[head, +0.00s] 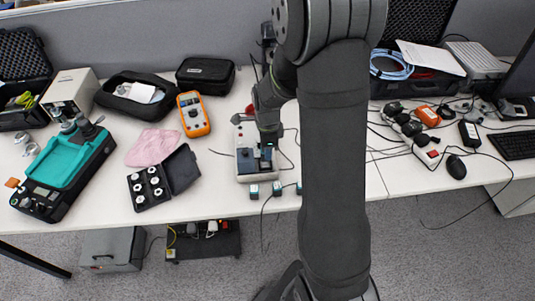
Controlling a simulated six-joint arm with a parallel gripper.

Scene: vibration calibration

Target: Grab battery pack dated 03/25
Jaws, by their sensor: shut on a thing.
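A pale grey device (243,138) stands on the white table near the middle, with dark blue blocks on its front part. My gripper (268,140) points down over the device's right side, shut on a dark blue block (266,157) that looks like a battery pack. I cannot tell whether this block is still seated in the device. No date is readable on any pack. My arm hides part of the table to the right.
Left of the device are an orange multimeter (194,114), an open black weight case (150,187), a pink cloth (153,147) and a teal-topped machine (66,168). Cables lie around the device. To the right are a mouse (456,167) and a keyboard (513,145).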

